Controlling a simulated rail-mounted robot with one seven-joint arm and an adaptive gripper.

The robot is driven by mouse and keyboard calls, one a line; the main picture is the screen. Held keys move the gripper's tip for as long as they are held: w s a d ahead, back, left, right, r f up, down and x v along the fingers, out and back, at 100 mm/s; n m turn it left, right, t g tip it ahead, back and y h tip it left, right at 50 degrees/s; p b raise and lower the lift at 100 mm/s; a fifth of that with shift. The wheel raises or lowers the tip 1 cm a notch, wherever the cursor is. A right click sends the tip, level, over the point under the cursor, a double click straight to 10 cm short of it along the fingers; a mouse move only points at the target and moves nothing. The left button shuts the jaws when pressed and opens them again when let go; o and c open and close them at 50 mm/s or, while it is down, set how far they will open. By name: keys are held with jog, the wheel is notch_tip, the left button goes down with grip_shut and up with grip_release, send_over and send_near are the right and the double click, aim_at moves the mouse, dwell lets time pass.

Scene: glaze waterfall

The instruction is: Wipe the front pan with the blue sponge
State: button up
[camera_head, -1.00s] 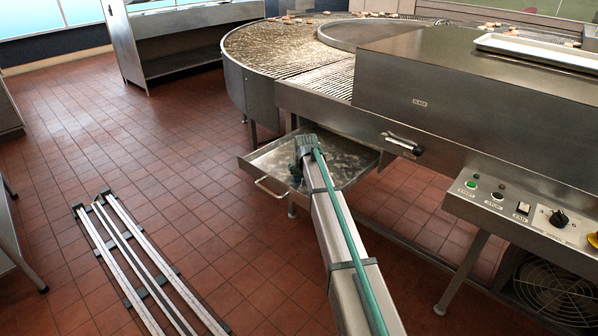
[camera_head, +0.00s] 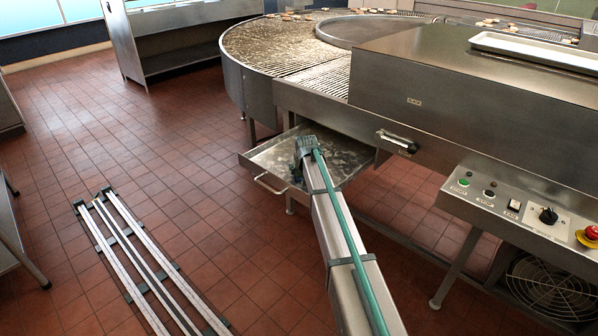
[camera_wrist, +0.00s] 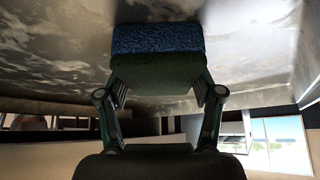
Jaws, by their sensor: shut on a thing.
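The front pan (camera_head: 343,158) is a pulled-out metal tray with a loop handle under the round conveyor. Whitish smears cover its floor. In the wrist view the pan floor (camera_wrist: 52,48) fills the upper part, with pale patches on both sides. My gripper (camera_wrist: 158,88) is shut on the blue sponge (camera_wrist: 157,40), which has a dark green lower layer. The sponge appears against the pan floor; exact contact cannot be told. In the head view my gripper is over the pan's left part, and my arm hides the sponge.
The round conveyor (camera_head: 285,42) and a metal hood (camera_head: 460,80) stand above and behind the pan. A control panel (camera_head: 515,205) with buttons is at the right. Floor rails (camera_head: 150,265) lie at the lower left. Tiled floor (camera_head: 150,140) is open on the left.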

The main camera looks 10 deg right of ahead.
jog(key=shift+d+r+p, duration=0.1)
jog(key=shift+r+p, duration=1.95)
jog(key=shift+r, duration=2)
